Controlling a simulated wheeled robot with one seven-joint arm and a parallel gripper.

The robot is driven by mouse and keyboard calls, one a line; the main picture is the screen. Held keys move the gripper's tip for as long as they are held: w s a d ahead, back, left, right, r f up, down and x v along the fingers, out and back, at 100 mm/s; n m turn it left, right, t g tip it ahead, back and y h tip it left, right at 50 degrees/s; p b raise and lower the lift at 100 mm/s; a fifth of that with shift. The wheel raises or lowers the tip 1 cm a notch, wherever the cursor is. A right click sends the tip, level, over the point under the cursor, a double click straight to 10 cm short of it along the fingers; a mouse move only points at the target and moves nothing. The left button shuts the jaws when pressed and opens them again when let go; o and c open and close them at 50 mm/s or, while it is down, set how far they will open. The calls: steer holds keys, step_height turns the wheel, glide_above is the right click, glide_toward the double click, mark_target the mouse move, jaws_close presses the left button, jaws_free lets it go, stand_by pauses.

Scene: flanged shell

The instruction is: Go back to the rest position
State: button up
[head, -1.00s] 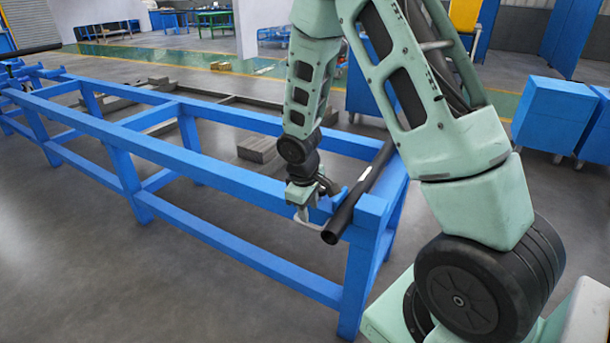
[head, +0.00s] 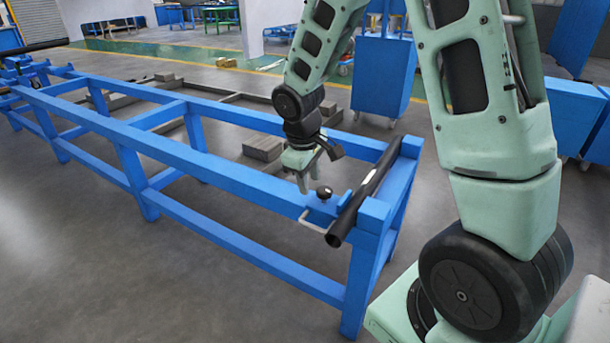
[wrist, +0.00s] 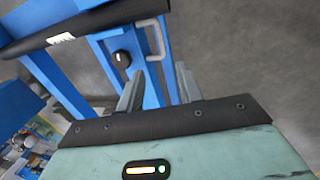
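My gripper (head: 302,183) hangs above the near right end of the blue frame (head: 240,220), up and left of a black knob (head: 324,193). In the wrist view its two fingers (wrist: 158,92) stand apart with nothing between them, so it is open and empty. The black knob (wrist: 121,59) and a pale U-shaped handle (wrist: 152,38) sit on a blue part at the frame's end, apart from the fingers. The handle also shows in the head view (head: 312,221).
A black tube (head: 362,195) with a white label lies across the frame's right end, close to the knob. Blue cabinets (head: 383,75) stand behind. Grey blocks (head: 262,147) lie on the floor beyond the frame. The floor in front is clear.

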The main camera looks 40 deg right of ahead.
steer(key=s+a+r+n+y, duration=0.15)
steer(key=s+a, duration=0.25)
steer(key=a, duration=0.4)
steer(key=s+a+r, duration=0.3)
steer(key=s+a, duration=0.1)
steer(key=a, duration=0.5)
steer(key=s+a+r+n+y, duration=0.1)
steer(key=s+a, duration=0.3)
steer(key=s, duration=0.2)
steer(key=s+a+r+n, duration=0.1)
steer(key=s+a, duration=0.3)
steer(key=s, duration=0.3)
step_height(320, 180, up, 13)
steer(key=p, duration=1.2)
steer(key=shift+s+g+p, duration=0.4)
steer(key=shift+a, duration=0.1)
